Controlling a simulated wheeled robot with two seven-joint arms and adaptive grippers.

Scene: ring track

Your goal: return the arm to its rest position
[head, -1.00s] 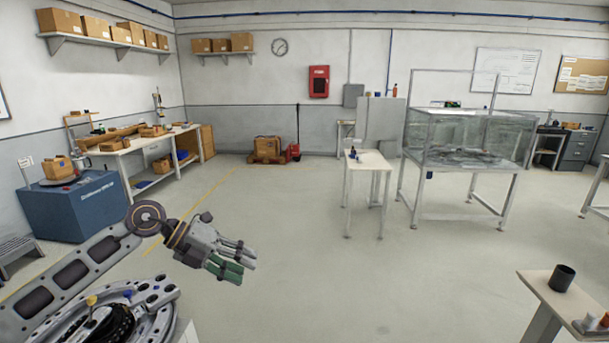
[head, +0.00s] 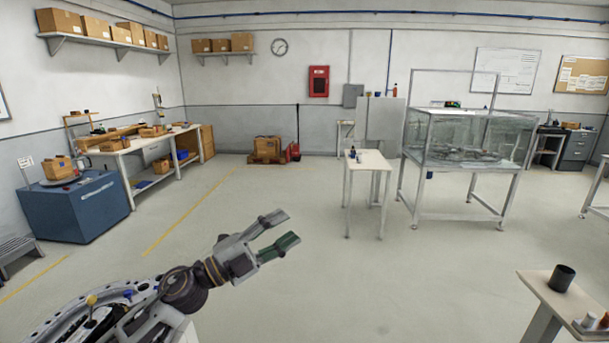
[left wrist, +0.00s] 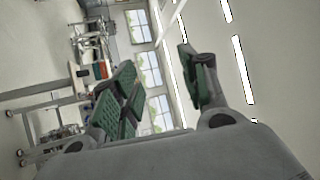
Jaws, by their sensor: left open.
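My left gripper (head: 285,232) is in the lower middle of the head view, at the end of my left arm, which comes in from the lower left. Its two fingers are spread apart and point to the right and slightly up. Nothing is between them. In the left wrist view the green-padded fingers of my left gripper (left wrist: 165,85) stand apart, with windows and ceiling lights behind them, tilted in the picture. My right gripper is not in view.
A small white table (head: 368,160) and a glass tank on a metal frame (head: 420,183) stand ahead. A table with a dark cup (head: 562,278) is at lower right. A blue cabinet (head: 75,210) and a workbench (head: 150,152) are at left. The middle floor is clear.

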